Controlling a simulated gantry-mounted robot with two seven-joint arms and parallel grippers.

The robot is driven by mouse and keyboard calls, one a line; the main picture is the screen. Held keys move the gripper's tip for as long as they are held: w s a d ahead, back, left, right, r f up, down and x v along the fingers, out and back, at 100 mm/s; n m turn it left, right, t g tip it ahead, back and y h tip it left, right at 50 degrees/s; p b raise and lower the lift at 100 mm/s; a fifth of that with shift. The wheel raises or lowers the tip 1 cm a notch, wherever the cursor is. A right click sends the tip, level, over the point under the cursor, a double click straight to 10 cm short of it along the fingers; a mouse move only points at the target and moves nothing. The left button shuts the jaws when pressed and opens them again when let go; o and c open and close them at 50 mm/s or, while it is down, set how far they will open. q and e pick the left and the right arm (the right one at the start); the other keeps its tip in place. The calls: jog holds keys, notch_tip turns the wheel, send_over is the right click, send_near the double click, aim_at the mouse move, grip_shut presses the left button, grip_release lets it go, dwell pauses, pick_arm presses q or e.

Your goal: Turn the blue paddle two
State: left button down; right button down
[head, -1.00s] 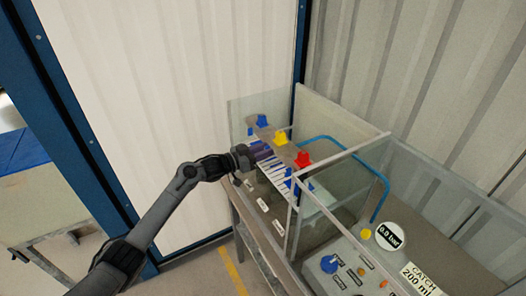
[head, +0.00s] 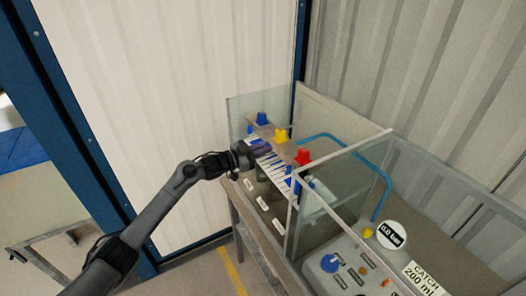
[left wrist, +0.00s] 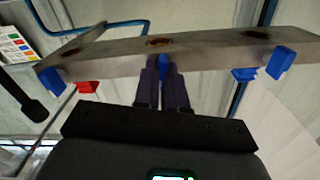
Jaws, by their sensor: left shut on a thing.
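My left gripper (left wrist: 162,84) is shut on a blue paddle (left wrist: 164,60), the middle one under a grey bar (left wrist: 110,58) in the left wrist view. Only a small part of this paddle shows between the fingers. Two other blue paddles hang apart from the gripper, one on the left (left wrist: 52,80) and one on the right (left wrist: 282,62). In the head view my left gripper (head: 262,150) reaches the front of the pump rig, beside the yellow cap (head: 280,135). The fingers hide the held paddle there. My right gripper is not seen.
A blue cap (head: 262,119) and a red cap (head: 302,158) stand along the rig. Clear panels (head: 342,178) enclose it. At the right are a gauge reading 0.0 bar (head: 391,235), a blue knob (head: 329,263) and a "CATCH 200 ml" label (head: 422,279).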

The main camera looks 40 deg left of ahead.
pick_arm(q)
jog(key=shift+d+f+m+b, duration=0.1)
jog(key=shift+m+b, duration=1.8)
jog(key=shift+m, duration=1.75)
jog(key=shift+f+m+b, duration=0.1)
jog(key=shift+m+b, duration=1.8)
jog(key=shift+m, duration=1.75)
jog(key=c, duration=1.2)
grip_release()
jog(key=shift+s, duration=0.15)
jog(key=v, duration=1)
jog(key=shift+s+b, duration=0.3)
jog(key=shift+b, duration=0.15)
